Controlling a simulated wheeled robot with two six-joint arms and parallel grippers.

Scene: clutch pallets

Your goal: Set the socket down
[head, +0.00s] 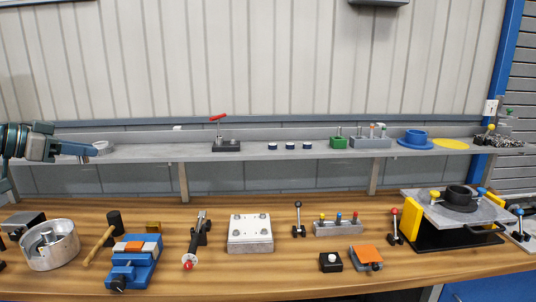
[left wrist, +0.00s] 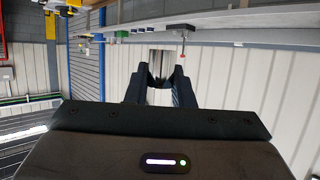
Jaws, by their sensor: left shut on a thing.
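My left gripper (head: 90,149) comes in from the left at the height of the grey shelf (head: 190,153). It is shut on a small pale metallic piece, which looks like the socket (head: 103,147), near the shelf's left end. I cannot tell whether the socket touches the shelf. In the left wrist view the two dark fingers (left wrist: 161,84) close on the shiny socket (left wrist: 160,62), and they hide part of it. My right gripper is not in view.
On the shelf stand a red-handled clamp (head: 226,144), several dark round pieces (head: 290,146), a green block (head: 338,142) and a blue flanged part (head: 416,139). The shelf is bare between the socket and the clamp. The wooden bench (head: 290,275) below is crowded with tools.

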